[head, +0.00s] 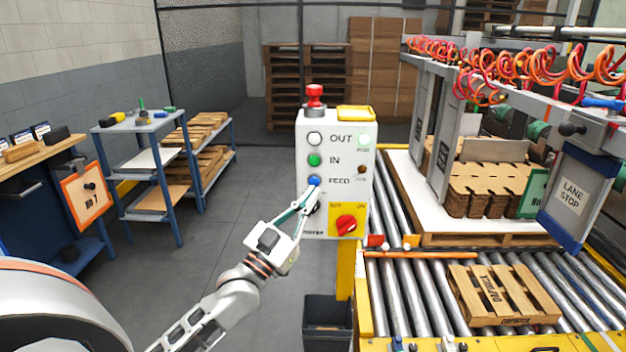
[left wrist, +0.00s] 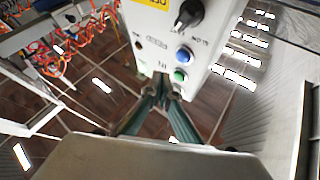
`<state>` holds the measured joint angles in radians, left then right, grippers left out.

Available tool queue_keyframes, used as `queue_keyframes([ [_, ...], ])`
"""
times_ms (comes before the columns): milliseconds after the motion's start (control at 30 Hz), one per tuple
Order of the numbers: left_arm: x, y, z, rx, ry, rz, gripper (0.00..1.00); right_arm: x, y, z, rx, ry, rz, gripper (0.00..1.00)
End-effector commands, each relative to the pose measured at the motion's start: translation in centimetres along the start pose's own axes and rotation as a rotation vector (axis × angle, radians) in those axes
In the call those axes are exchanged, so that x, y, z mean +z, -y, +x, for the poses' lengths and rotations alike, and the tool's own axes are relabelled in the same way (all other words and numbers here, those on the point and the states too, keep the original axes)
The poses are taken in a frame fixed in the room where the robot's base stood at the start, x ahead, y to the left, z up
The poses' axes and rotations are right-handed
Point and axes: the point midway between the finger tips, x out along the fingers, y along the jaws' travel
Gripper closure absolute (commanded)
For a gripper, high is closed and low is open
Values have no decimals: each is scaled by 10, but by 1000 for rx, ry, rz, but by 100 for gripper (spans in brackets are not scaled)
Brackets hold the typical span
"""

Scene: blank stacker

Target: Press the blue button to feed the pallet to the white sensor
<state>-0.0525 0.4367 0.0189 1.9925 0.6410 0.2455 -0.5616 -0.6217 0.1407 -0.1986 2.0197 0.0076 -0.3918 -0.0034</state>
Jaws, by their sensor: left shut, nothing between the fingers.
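The white control box (head: 350,160) stands upright on a yellow post, with buttons labelled OUT, IN and FEED. The blue button (head: 314,181) is beside the FEED label; it also shows in the left wrist view (left wrist: 183,54). My left gripper (head: 312,192) is shut and empty, its fingertips at or just below the blue button in the head view. I cannot tell whether they touch it. In the left wrist view the fingertips (left wrist: 163,88) appear near the green button (left wrist: 179,76). A wooden pallet (head: 500,293) lies on the rollers at right. I cannot clearly identify the white sensor.
The roller conveyor (head: 425,290) runs along the right. Stacked cardboard blanks (head: 490,188) stand on a white-topped pallet behind it. A dark bin (head: 327,318) stands below the box. A red knob (head: 347,223) sits low on the box.

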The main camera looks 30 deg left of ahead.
Motion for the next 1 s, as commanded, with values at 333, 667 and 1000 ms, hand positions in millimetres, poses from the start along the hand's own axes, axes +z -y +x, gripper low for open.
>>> queue_keyframes([
  [333,-12,-11,-15,0,-1,1,100,-9,-1,-8,1,-3,0,60],
  [667,-11,-12,-16,0,0,0,100,-6,0,-8,-1,2,1,60],
  [1000,-11,-11,-16,0,0,0,100,-9,-1,-6,0,-3,-1,60],
])
